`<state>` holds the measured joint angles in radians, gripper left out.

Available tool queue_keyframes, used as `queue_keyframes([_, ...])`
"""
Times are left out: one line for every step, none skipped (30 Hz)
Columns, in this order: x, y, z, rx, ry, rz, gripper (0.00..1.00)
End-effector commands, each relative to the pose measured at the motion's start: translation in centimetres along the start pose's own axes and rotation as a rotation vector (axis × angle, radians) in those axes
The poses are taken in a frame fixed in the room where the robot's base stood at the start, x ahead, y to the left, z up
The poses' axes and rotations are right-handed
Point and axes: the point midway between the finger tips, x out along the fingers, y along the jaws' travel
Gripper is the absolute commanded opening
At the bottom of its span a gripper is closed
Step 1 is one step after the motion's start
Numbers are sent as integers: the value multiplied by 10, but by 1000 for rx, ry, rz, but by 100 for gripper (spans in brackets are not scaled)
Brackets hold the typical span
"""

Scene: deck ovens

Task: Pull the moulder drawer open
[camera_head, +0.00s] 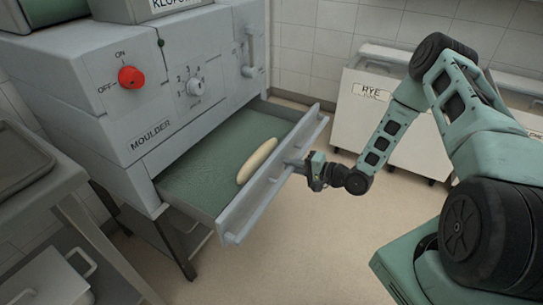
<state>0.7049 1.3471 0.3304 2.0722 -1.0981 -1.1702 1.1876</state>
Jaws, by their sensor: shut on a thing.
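The moulder (150,100) is a grey machine at the left, with a red knob and a dial on its front. Its drawer (228,225) stands pulled out from the lower front, showing a green floor. A pale dough roll (257,160) lies inside the drawer, near the front panel. My gripper (300,164) is at the outer side of the drawer front, about midway along it, and is shut on the drawer's handle. The handle is mostly hidden by the gripper, and the fingertips are small in this view.
White bins (350,115), one labelled RYE, stand along the back wall behind my arm. The floor (290,260) in front of the drawer is clear.

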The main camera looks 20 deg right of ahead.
Motion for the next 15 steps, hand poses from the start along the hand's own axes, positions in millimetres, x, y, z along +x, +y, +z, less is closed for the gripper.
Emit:
queue_keyframes([-16, 3, -1, 4, 5, 4, 0])
queue_keyframes([-24, 4, -1, 4, 4, 3, 0])
queue_keyframes([-34, 6, -1, 4, 5, 3, 0])
queue_keyframes([-42, 8, -1, 4, 5, 2, 0])
queue_keyframes([-49, 10, -1, 4, 4, 3, 0])
queue_keyframes([-59, 12, -1, 4, 5, 3, 0])
queue_keyframes([-66, 13, -1, 3, 4, 2, 0])
queue_keyframes([-73, 14, -1, 2, 5, 2, 0])
queue_keyframes([-81, 16, -1, 2, 4, 2, 0])
queue_keyframes([-87, 18, -1, 2, 4, 2, 0])
queue_keyframes([-93, 19, -1, 2, 3, 2, 0])
queue_keyframes([-100, 20, -1, 1, 3, 3, 0])
queue_keyframes([-105, 21, -1, 1, 3, 1, 0])
queue_keyframes([-110, 22, -1, 0, 3, 1, 0])
queue_keyframes([-115, 24, -1, 0, 3, 1, 0])
